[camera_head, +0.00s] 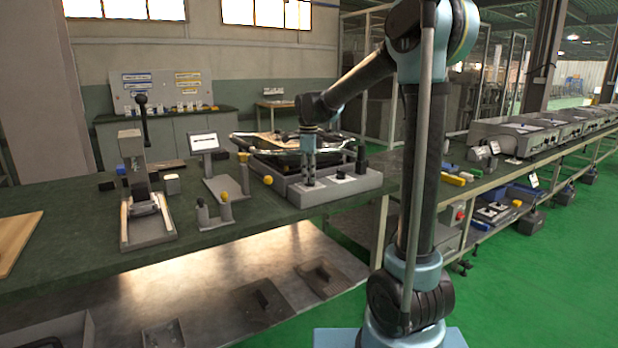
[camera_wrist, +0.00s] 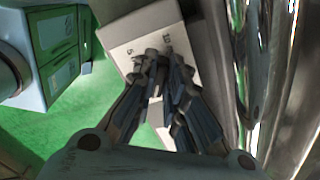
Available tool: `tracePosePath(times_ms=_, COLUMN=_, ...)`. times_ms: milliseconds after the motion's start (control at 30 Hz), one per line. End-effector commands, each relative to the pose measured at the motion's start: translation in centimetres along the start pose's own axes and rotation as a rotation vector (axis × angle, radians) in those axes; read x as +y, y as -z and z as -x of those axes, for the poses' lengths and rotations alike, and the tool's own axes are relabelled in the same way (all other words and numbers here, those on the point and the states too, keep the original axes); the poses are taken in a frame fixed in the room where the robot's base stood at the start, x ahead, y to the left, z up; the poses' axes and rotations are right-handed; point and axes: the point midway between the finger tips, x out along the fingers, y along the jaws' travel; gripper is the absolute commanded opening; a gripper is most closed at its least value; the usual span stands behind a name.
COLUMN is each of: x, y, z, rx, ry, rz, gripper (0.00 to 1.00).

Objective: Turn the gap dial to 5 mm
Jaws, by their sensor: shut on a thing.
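My gripper (camera_head: 309,180) points down at the left part of the grey control box (camera_head: 358,188) on the green bench. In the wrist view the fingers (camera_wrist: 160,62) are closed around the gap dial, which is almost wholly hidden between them. A pale dial plate (camera_wrist: 147,32) shows beyond the fingertips, with small dark marks; one looks like a 5 at its left and another like 12 at its right. The dial's pointer and exact setting cannot be seen. A second small dark knob (camera_head: 341,175) sits on the box to the right of my gripper.
A dark machine with a curved metal bar (camera_head: 290,138) stands just behind the box. A yellow knob (camera_head: 268,180) is at the box's left. A lever press (camera_head: 143,195), a small sign stand (camera_head: 225,188) and yellow-topped posts stand farther left on the bench.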

Motion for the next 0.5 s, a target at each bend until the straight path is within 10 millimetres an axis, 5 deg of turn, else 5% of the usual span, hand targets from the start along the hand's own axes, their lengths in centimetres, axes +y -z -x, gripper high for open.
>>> tracePosePath(times_ms=500, x=-0.15, y=0.10, z=0.14, rx=0.002, ry=0.007, rz=0.479, gripper=0.00)
